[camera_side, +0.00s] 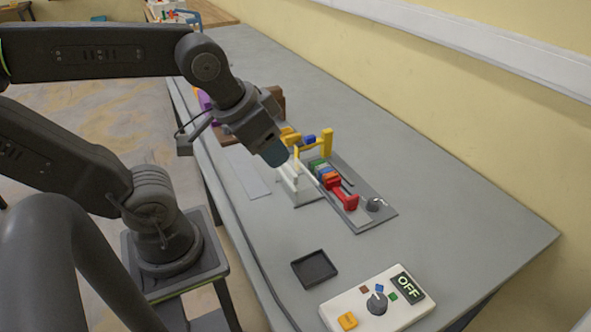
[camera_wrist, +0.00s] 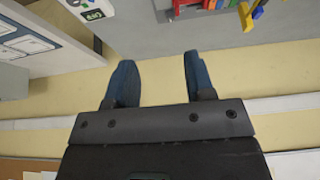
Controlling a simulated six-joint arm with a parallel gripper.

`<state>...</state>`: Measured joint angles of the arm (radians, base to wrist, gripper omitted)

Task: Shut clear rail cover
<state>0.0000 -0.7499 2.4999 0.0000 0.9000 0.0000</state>
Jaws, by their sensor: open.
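The rail unit is a grey base plate (camera_side: 375,219) on the table. It carries a row of coloured blocks (camera_side: 325,173), a red piece (camera_side: 344,195) and a yellow upright frame (camera_side: 326,146). A pale, partly see-through piece (camera_side: 294,186) stands along the unit's left side; I cannot tell for sure whether it is the clear cover. My gripper (camera_side: 274,153) hangs above and left of the unit's far end, partly hiding it. In the wrist view my gripper (camera_wrist: 158,75) is open, with nothing between its blue fingers; coloured blocks (camera_wrist: 210,4) show at the top edge.
A control box (camera_side: 376,308) with a knob, coloured buttons and an "OFF" display sits at the near end. A black tray (camera_side: 314,269) lies left of it. Brown and purple objects stand behind my gripper. The table right of the unit is clear up to the wall.

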